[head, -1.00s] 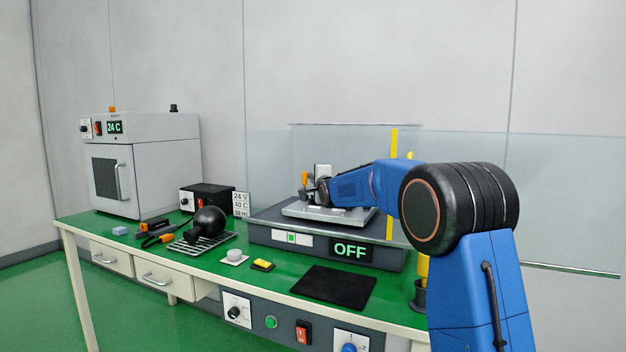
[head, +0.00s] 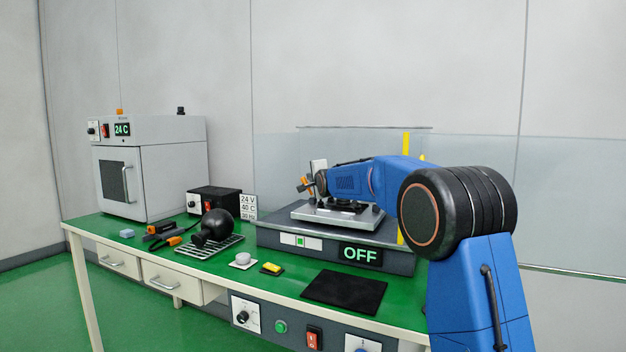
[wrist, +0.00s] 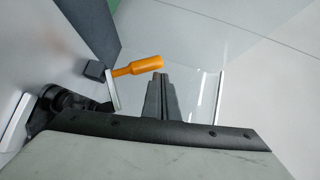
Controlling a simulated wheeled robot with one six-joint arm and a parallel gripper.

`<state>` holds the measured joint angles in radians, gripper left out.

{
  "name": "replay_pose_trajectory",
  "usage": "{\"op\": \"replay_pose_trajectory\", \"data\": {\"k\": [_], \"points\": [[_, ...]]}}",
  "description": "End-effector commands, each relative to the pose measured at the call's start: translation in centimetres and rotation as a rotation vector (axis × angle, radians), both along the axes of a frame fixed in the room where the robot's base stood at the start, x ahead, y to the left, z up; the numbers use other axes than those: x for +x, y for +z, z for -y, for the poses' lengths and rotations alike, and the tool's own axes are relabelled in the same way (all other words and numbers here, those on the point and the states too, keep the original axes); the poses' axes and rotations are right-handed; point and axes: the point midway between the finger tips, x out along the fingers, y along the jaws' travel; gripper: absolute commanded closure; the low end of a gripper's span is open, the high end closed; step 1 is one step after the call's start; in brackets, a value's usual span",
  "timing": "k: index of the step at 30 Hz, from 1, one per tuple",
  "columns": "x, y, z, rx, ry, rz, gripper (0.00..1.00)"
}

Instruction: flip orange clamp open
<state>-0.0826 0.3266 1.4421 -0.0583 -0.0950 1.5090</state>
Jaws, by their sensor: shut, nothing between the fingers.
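The orange clamp handle (head: 304,184) shows in the head view at the left end of my arm, above the silver plate (head: 318,217). It is tilted there rather than upright. In the wrist view the orange clamp handle (wrist: 138,66) lies nearly level, on a pale metal lever beside a dark block. In the head view my wrist hides part of the clamp, and the fingertips are hard to make out.
The silver plate sits on a grey machine with an OFF display (head: 360,254). A clear screen (head: 285,160) and a yellow post (head: 406,143) stand close to my arm. A black mat (head: 345,291), black sphere (head: 218,224) and oven (head: 150,168) are on the green bench.

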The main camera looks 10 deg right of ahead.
Motion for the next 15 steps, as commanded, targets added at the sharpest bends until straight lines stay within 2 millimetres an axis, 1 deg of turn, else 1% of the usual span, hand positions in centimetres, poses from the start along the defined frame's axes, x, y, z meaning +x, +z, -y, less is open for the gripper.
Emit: {"op": "replay_pose_trajectory", "data": {"k": [4,9,15], "points": [[0.24,0.02,-0.49,-0.083,0.010,-0.060,1.00],[0.49,-0.12,-0.51,-0.203,-0.001,-0.145,1.00],[0.91,-0.23,-0.91,-0.300,-0.007,-0.214,1.00]]}}
